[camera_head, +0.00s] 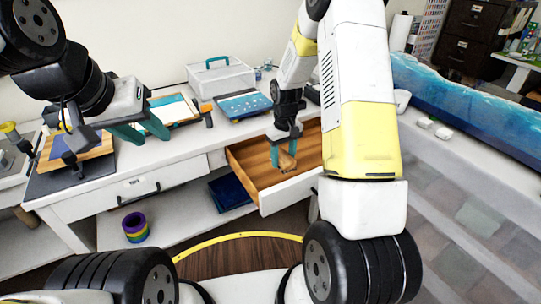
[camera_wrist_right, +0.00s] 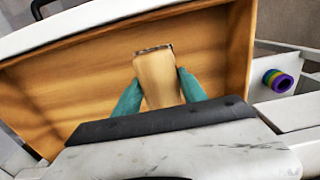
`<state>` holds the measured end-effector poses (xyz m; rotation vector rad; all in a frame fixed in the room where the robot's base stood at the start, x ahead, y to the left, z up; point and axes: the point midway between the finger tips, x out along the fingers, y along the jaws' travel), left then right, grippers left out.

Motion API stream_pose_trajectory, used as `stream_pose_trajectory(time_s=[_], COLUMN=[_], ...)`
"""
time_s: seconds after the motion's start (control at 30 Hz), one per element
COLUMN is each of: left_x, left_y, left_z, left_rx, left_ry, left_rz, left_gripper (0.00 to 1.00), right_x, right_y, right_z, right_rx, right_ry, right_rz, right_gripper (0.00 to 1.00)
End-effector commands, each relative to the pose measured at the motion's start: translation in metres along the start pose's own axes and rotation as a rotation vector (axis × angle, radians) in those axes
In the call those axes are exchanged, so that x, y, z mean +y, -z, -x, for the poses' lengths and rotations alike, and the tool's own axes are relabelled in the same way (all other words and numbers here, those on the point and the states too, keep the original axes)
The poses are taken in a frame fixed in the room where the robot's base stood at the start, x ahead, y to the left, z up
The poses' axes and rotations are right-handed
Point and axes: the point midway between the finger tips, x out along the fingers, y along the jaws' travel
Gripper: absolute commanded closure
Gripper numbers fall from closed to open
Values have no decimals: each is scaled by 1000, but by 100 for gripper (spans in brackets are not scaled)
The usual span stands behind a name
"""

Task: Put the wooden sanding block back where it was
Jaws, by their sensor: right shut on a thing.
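The wooden sanding block (camera_head: 288,161) is held in my right gripper (camera_head: 284,154), inside the open wooden drawer (camera_head: 249,167). In the right wrist view, the block (camera_wrist_right: 158,78) sits between the two teal fingers (camera_wrist_right: 158,92), which press on its sides. The drawer's floor (camera_wrist_right: 75,90) shows bare around it. I cannot tell whether the block touches that floor. My left gripper (camera_head: 153,137) is over the left part of the white bench, with its teal fingers apart and nothing visible between them.
A clear lidded box (camera_head: 222,76) and a blue tray (camera_head: 243,105) stand on the bench behind the drawer. Rolls of coloured tape (camera_head: 135,228) and a dark blue stack (camera_head: 229,193) lie on the lower shelf. A blue resin piece (camera_head: 455,95) lies at right.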

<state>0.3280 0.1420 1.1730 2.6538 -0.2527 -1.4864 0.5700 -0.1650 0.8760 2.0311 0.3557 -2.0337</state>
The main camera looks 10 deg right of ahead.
Motion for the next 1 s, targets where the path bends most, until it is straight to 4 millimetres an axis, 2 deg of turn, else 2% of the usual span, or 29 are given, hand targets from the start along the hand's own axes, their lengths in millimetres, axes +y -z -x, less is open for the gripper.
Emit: stream_pose_trajectory(time_s=[0.03,0.27,0.5,0.83,0.87,0.93,0.97,1.0], left_x=[0,0,0,0,0,0,0,0], left_y=[0,0,0,0,0,0,0,0], left_z=[0,0,0,0,0,0,0,0], left_rx=[0,0,0,0,0,0,0,0], left_ry=[0,0,0,0,0,0,0,0], left_rz=[0,0,0,0,0,0,0,0], left_gripper=[64,64,64,64,64,64,64,64], right_x=[0,0,-1,-1,0,0,0,0], right_y=[0,0,0,0,0,0,0,0], right_z=[-8,-27,-57,-60,-60,-60,-60,-60], right_rx=[-2,-1,0,1,1,1,1,1], right_ry=[1,0,0,0,0,0,0,0], right_rz=[0,1,1,1,1,1,1,1], right_gripper=[95,95,95,95,47,33,29,29])
